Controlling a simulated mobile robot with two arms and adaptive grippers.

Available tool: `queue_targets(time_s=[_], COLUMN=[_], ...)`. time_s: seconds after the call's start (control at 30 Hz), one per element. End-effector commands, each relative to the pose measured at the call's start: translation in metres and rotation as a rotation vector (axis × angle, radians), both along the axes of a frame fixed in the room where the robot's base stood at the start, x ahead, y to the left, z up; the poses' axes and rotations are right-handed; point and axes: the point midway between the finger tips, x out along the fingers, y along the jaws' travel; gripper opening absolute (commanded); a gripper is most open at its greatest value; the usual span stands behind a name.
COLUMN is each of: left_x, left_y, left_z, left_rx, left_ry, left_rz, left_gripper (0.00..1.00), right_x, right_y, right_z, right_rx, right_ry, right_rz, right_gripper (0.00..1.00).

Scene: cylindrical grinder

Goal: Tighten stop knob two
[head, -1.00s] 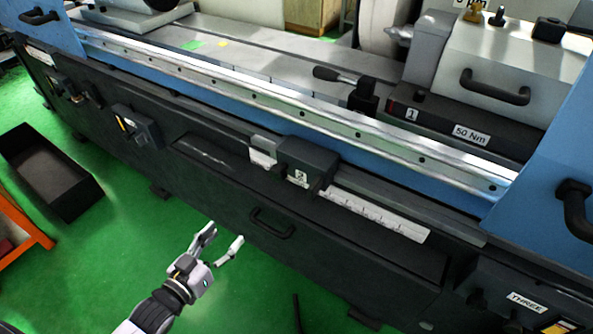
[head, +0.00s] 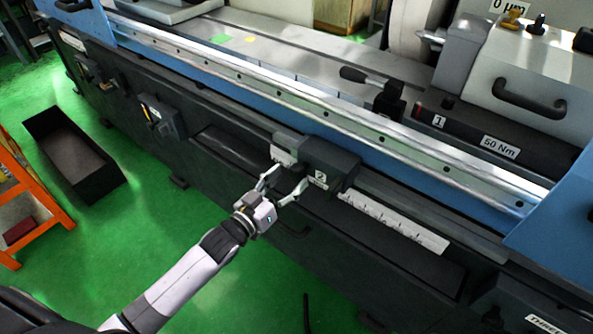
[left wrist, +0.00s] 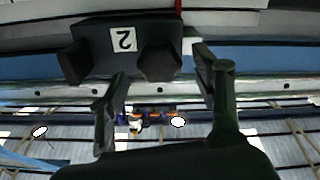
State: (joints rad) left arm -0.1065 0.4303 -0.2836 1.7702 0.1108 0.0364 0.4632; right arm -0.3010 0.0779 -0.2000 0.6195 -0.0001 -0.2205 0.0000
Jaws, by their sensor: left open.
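The dark stop block (head: 330,158) with a white "2" label sits on the rail along the machine's front; it also shows in the left wrist view (left wrist: 92,48). Its dark faceted knob (left wrist: 158,62) sticks out beside the label in the left wrist view. My left gripper (head: 286,179) is open at the block's front left, below the rail. In the left wrist view, its fingers (left wrist: 160,68) stand apart on either side of the knob, with gaps visible. In the head view the knob is mostly hidden by the gripper. My right gripper is not in view.
A white scale (head: 395,222) runs along the front to the right of the block. A lever (head: 368,78) and the block labelled 1 and "50 Nm" (head: 470,130) stand above the rail. A black bin (head: 75,155) and orange rack (head: 25,195) are on the green floor at left.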

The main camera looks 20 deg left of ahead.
Motion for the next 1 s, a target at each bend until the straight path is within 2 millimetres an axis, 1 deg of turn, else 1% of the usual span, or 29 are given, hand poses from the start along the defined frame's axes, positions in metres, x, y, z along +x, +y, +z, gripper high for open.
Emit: queue_targets(time_s=[0.03, 0.1, 0.23, 0.4, 0.63, 1.0], left_x=[0.01, 0.019, 0.031, 0.037, 0.037, 0.037], left_y=[-0.003, -0.007, -0.012, -0.014, -0.014, -0.014], left_z=[0.002, 0.001, 0.0, 0.0, 0.0, 0.0], left_rx=[-0.001, 0.001, 0.0, 0.0, 0.0, 0.0], left_ry=[-0.003, -0.001, 0.0, 0.001, 0.001, 0.0], left_rz=[0.001, 0.0, 0.0, 0.0, 0.0, 0.0], left_gripper=[0.59, 0.59, 0.59, 0.59, 0.58, 0.34], right_x=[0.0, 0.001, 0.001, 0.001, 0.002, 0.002], right_y=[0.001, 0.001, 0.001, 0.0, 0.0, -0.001], right_z=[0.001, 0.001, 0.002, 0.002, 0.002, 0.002], right_rx=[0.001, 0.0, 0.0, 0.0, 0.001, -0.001], right_ry=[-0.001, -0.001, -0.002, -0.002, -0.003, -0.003], right_rz=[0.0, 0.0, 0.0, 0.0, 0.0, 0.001], right_gripper=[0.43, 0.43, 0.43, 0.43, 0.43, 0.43])
